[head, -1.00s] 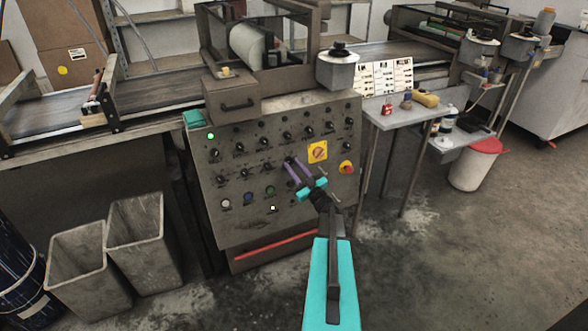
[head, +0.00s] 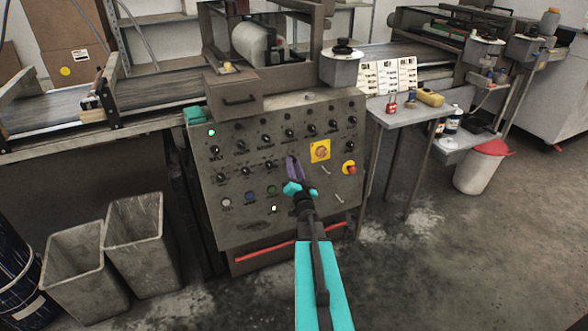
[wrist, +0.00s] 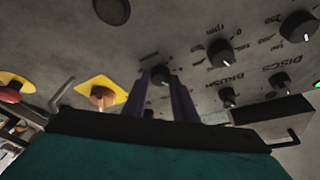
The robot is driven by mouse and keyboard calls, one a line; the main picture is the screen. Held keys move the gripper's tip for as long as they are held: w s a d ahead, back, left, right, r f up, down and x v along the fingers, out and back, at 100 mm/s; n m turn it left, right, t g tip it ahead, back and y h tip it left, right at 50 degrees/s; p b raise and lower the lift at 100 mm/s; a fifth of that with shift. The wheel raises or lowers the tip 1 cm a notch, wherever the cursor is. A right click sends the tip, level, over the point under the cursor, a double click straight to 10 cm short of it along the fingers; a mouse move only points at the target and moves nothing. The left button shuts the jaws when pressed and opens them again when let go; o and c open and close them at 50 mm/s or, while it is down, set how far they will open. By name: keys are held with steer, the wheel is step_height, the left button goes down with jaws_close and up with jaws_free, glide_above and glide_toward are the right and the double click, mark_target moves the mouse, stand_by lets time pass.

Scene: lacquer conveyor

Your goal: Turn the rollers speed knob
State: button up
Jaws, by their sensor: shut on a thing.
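My gripper (head: 291,160) has two purple fingers and reaches up to the grey control panel (head: 235,205) in the head view. The fingers (wrist: 170,88) are shut around a dark round knob (wrist: 161,76) in the wrist view. Its sides and label are partly hidden by the fingers, so I cannot read whether it says rollers. In the wrist view, beside it on the right, is the knob (wrist: 227,97) by the upside-down label BRUSH. Further right is the knob (wrist: 279,82) by the label DISCS.
A yellow plate with a rotary switch (head: 320,151) and a red emergency button (head: 350,168) sit right of my gripper. A side table (head: 404,117) stands at the right.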

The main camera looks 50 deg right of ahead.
steer(key=shift+a+m, duration=0.1)
steer(key=shift+m, duration=0.4)
steer(key=o, duration=1)
steer(key=shift+o, duration=0.2)
steer(key=shift+s, duration=0.1)
steer(key=v, duration=1.3)
steer(key=shift+a, duration=0.4)
steer(key=shift+r, duration=0.1)
